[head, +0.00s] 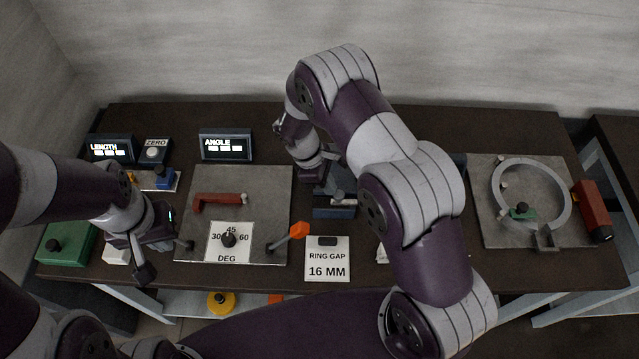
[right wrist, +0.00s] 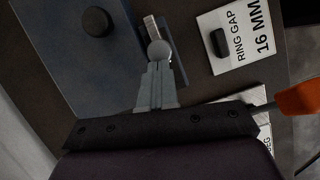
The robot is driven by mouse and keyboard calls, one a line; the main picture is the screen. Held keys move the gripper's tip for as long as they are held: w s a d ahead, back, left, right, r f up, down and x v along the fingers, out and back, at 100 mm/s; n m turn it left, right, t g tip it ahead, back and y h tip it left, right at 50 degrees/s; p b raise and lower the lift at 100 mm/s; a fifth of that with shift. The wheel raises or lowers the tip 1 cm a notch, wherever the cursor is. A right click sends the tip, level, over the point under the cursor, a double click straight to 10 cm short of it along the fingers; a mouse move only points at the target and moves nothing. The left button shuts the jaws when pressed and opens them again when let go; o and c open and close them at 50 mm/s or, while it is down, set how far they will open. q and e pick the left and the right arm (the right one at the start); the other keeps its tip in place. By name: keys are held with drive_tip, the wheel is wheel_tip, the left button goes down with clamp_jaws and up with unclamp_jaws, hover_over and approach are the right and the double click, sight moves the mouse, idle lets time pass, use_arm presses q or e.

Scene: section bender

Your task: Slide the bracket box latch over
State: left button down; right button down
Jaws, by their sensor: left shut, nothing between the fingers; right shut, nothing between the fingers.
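The bracket box is a blue box with a black knob (right wrist: 95,22) on its lid, in the right wrist view. The box front (head: 334,212) shows in the head view; my right arm hides much of the rest. The latch looks like a silver bar (right wrist: 153,28) with a round grey knob (right wrist: 159,52) at the box's edge. My right gripper (right wrist: 158,68) is shut and empty, its tips at the round knob; I cannot tell whether they touch. In the head view, my left gripper (head: 146,268) is shut and empty at the table's front left, away from this box.
A ring gap card (head: 327,262) lies before the box. Left of it is a grey angle plate (head: 277,190) with a red bar and an orange-tipped lever (head: 299,230). A green box (head: 70,248) stands far left. A ring fixture (head: 482,220) stands right.

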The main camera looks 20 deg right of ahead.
drive_tip(key=shift+s+d+f, duration=0.1)
drive_tip(key=shift+s+f, duration=0.05)
drive_tip(key=shift+s, duration=0.15)
drive_tip(key=shift+w+r, duration=0.15)
drive_tip(key=shift+r, duration=0.15)
drive_tip(key=p+v, duration=0.4)
drive_tip(key=v, duration=0.8)
drive_tip(key=shift+w+a+r+p, duration=0.15)
drive_tip(key=shift+w+a+p, duration=0.05)
drive_tip(key=shift+p, duration=0.15)
